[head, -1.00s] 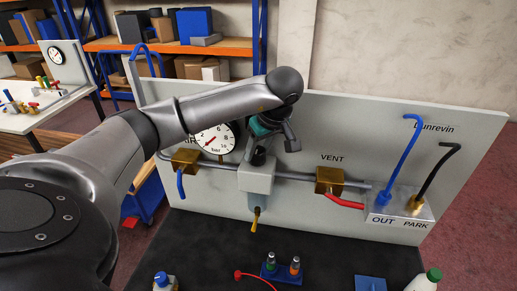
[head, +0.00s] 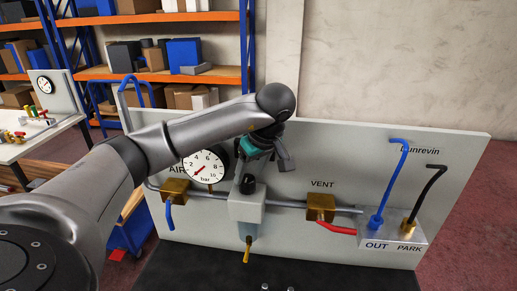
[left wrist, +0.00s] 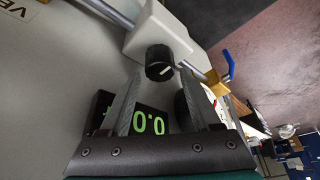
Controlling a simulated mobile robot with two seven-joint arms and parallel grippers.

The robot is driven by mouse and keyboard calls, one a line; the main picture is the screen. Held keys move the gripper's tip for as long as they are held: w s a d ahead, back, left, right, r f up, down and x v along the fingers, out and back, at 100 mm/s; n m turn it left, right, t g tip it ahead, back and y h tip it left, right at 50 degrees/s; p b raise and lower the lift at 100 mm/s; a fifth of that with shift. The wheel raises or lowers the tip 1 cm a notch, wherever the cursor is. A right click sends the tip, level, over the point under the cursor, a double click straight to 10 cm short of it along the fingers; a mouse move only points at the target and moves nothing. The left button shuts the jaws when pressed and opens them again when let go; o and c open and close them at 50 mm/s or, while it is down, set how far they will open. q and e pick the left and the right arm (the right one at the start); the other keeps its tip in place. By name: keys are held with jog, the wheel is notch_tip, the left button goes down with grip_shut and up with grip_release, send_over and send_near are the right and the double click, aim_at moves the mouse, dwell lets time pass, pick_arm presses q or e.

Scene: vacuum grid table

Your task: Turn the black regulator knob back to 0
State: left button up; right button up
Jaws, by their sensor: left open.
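The black regulator knob (head: 248,184) sits on top of the pale regulator body (head: 247,206) in the middle of the panel. In the left wrist view the knob (left wrist: 160,62) has a white mark on its rim. My left gripper (head: 252,172) is just above the knob in the head view. In the left wrist view the left gripper (left wrist: 160,76) is open, with its fingertips close to either side of the knob; contact cannot be told. The dial gauge (head: 204,167) has its red needle toward the lower left, near 0. My right gripper is out of view.
The blue-handled AIR valve (head: 174,191) is left of the regulator. The red-handled VENT valve (head: 321,207) is right of it. A green 0.0 display (left wrist: 151,122) shows between the finger bases. A dark tabletop (head: 300,274) lies below.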

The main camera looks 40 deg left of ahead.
pick_arm(q)
jog(key=p+v, duration=0.3)
jog(key=v, duration=0.9)
jog(key=shift+r+p, duration=0.2)
jog(key=shift+p, duration=0.1)
